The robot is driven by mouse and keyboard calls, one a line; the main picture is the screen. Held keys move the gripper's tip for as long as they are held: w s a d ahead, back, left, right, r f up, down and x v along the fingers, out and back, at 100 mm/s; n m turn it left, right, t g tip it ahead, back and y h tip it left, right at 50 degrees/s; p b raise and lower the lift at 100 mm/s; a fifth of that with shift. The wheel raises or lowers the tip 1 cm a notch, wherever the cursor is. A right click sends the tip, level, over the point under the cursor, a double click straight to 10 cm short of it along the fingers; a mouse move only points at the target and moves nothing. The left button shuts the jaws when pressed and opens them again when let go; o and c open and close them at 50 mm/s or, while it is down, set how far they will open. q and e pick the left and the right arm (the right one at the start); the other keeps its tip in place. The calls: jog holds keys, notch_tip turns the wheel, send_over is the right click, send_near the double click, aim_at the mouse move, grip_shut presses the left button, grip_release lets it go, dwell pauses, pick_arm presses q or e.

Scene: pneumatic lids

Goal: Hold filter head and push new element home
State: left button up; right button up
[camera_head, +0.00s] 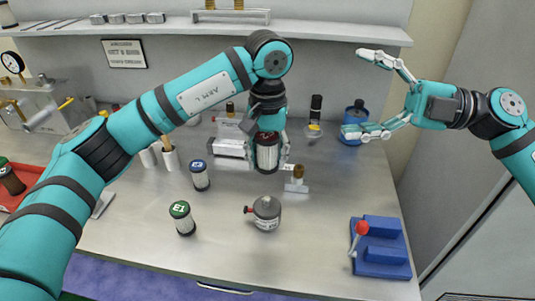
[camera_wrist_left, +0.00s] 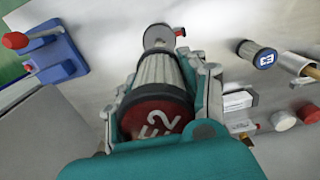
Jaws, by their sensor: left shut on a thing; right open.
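My left gripper (camera_head: 268,168) is shut on a pleated filter element with a dark red cap (camera_head: 267,139) and holds it above the bench. A grey round housing with a red knob (camera_head: 267,212), seemingly the filter head, stands on the bench below and nearer the front. It also shows past the element's far end in the left wrist view (camera_wrist_left: 158,36), apart from it as far as I can tell. My right gripper (camera_head: 358,93) is open and empty at the upper right.
A green-capped element E1 (camera_head: 182,217) and a blue-capped element (camera_head: 200,174) stand to the left. A blue fixture with a red-knobbed lever (camera_head: 382,258) sits at the front right. A small brass-topped fitting (camera_head: 297,180) is behind the grey housing. The right-centre bench is clear.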

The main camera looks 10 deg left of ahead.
jog(key=s+a+f+g+h, duration=0.1)
jog(key=s+a+f+h, duration=0.2)
jog(key=a+f, duration=0.3)
pick_arm(q)
jog(key=shift+w, duration=0.1)
pick_arm(e)
jog(key=m+t+h, duration=0.1)
jog(key=m+h, duration=0.3)
jog(key=m, duration=0.9)
send_near(271, 212)
jog(key=shift+w+a+f, duration=0.3)
jog(key=shift+f, duration=0.25)
jog(key=shift+w+a+f, duration=0.3)
jog(key=shift+f, duration=0.3)
jog(key=shift+w+f+m, duration=0.15)
jog(key=shift+f+m, duration=0.2)
jog(key=shift+m, duration=0.05)
jog(key=shift+a+f, duration=0.3)
jog(key=shift+a, duration=0.05)
jog(key=shift+x, duration=4)
pick_arm(q)
jog(key=shift+r, duration=0.15)
pick_arm(e)
jog(key=shift+w+r, duration=0.1)
pick_arm(q)
jog(key=shift+r+p, duration=0.45)
jog(key=shift+p, duration=0.15)
